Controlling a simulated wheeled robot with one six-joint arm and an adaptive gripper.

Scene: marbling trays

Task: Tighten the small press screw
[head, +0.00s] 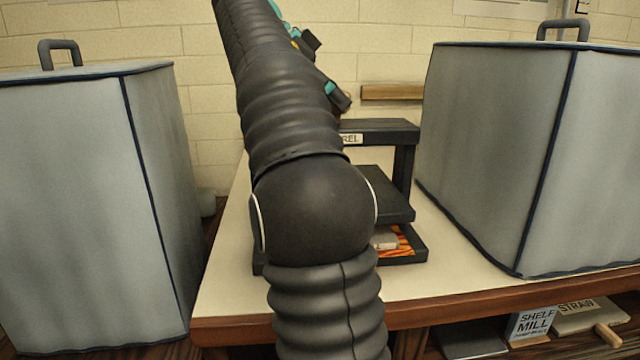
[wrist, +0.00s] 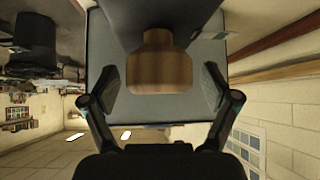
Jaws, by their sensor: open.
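The small press (head: 405,170) is a black frame on the table, partly hidden behind my arm in the head view. It has a top bar with a partly covered label, a dark plate under it and a base holding orange patterned paper and a grey block. In the wrist view a brown wooden knob (wrist: 160,75), which looks like the press screw's handle, stands between the fingers of my gripper (wrist: 160,92). The fingers are open on either side, with gaps visible. In the head view the screw is hidden and my gripper is mostly hidden behind the arm.
Large grey covered boxes stand on the left (head: 70,200) and right (head: 500,150), close to the press. The table (head: 450,275) is bare in front of the press. A brick wall (head: 210,60) is behind. Items lie on a shelf below, including a "SHELF MILL" box (head: 533,324).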

